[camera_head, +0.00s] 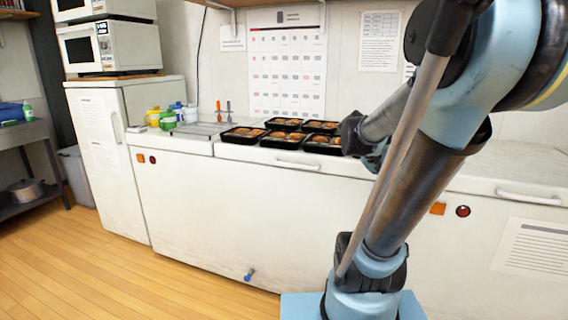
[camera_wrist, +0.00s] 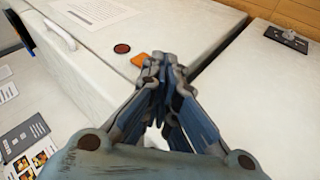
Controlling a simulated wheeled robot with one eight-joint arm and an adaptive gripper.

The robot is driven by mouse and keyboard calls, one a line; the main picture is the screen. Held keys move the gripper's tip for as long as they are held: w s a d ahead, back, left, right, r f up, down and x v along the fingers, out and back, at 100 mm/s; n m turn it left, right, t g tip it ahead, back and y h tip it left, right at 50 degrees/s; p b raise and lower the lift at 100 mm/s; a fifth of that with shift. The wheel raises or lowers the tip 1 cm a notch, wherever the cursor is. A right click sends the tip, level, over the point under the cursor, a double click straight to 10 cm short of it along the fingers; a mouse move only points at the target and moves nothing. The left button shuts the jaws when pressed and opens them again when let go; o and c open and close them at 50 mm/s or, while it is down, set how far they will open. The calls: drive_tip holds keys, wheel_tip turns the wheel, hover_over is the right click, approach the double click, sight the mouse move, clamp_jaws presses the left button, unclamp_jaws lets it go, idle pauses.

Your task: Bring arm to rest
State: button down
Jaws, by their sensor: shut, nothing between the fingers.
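My gripper (camera_wrist: 162,66) is in the wrist view, its fingers drawn together at the tips with nothing between them. It is over the white freezer chest (camera_wrist: 200,25), near an orange label and a dark round lock. In the head view my arm stands large at the right. A dark part at the arm's far end reaches beside the bento trays (camera_head: 284,142), but my fingers cannot be made out clearly there. Several black trays with food stand together on the white chest top.
The white chest (camera_head: 215,205) runs along the wall. Left of the trays are yellow, green and blue containers (camera_head: 168,120). A tall white cabinet (camera_head: 115,155) bears two microwaves (camera_head: 110,45). A sink bench (camera_head: 25,160) stands at far left. The wooden floor (camera_head: 90,255) is clear at front left.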

drive_tip(key=s+a+f+n+y, duration=0.2)
drive_tip(key=s+a+f+y, duration=0.2)
drive_tip(key=a, duration=0.4)
drive_tip(key=s+a+f+n+t+y, duration=0.1)
drive_tip(key=s+a+f+n+y, duration=0.2)
drive_tip(key=a+f, duration=0.4)
drive_tip(key=s+a+y, duration=0.1)
drive_tip(key=s+a, duration=0.1)
drive_tip(key=shift+s+f+t, duration=0.3)
drive_tip(key=shift+s+f, duration=0.05)
drive_tip(key=shift+s, duration=0.05)
drive_tip(key=shift+a, duration=0.1)
